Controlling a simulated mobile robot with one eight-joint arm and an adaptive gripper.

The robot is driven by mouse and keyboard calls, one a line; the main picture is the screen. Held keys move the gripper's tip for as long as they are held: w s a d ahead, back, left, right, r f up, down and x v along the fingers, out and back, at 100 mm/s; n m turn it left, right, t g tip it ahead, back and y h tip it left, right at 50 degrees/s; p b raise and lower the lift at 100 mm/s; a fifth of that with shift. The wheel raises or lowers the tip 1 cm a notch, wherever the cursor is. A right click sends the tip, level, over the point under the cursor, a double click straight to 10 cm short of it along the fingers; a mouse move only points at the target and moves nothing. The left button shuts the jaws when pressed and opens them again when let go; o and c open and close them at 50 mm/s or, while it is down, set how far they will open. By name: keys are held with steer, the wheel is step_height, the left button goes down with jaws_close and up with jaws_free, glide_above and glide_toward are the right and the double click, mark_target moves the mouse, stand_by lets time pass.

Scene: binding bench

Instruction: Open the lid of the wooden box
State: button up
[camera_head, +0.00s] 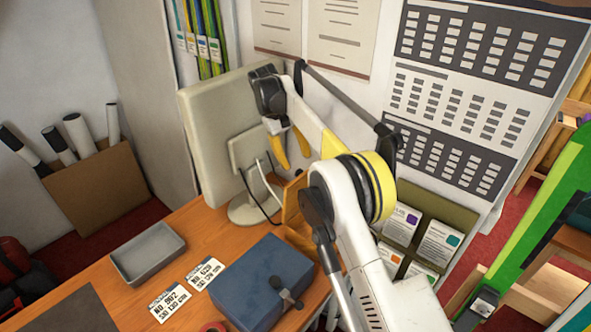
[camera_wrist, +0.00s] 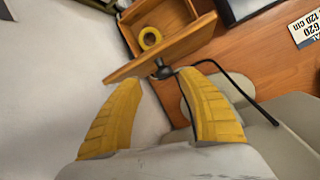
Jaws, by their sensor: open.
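The wooden box (camera_wrist: 181,17) shows at the top of the wrist view, with its inside visible and a yellow tape roll (camera_wrist: 150,38) in it. Its lid (camera_wrist: 140,66) appears raised, seen nearly edge-on, with a dark knob (camera_wrist: 163,71) on the side toward me. In the head view, part of the box (camera_head: 292,206) shows beside the monitor, largely hidden by my arm. My gripper (camera_head: 290,152) is open and empty, above the box. In the wrist view, my gripper's yellow fingers (camera_wrist: 158,84) are spread, with the knob seen between their tips. Contact cannot be told.
The monitor (camera_head: 212,112) stands close to the left of my gripper, with a cable (camera_wrist: 243,92) near its base. A blue box (camera_head: 255,280), a grey tray (camera_head: 121,265) and label cards (camera_head: 170,303) lie on the desk (camera_head: 100,282). A card rack (camera_head: 452,217) stands right.

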step_height(320, 180, up, 5)
stand_by(0.4)
steer(key=s+d+r+m+t+y+b, duration=0.1)
steer(key=s+d+r+b, duration=0.1)
steer(key=d+b, duration=0.15)
steer(key=s+d+r+t+y+b, duration=0.1)
steer(key=s+d+r+b, duration=0.15)
steer(key=d, duration=0.25)
steer(key=s+d+m+t+b, duration=0.2)
steer(key=s+d+b, duration=0.4)
steer(key=s, duration=0.5)
steer(key=s+d+f+m+t+y+b, duration=0.1)
steer(key=s+d+f+t+b, duration=0.1)
steer(key=s+f, duration=0.8)
steer(key=s+d+f+m+t+b, duration=0.2)
steer(key=s+d+f+b, duration=0.2)
steer(key=s+f, duration=0.6)
steer(key=s+d, duration=0.1)
steer(key=s, duration=0.1)
steer(key=shift+s+d+f+y+b, duration=0.3)
steer(key=shift+d+f+y+b, duration=0.05)
steer(key=shift+y+b, duration=0.05)
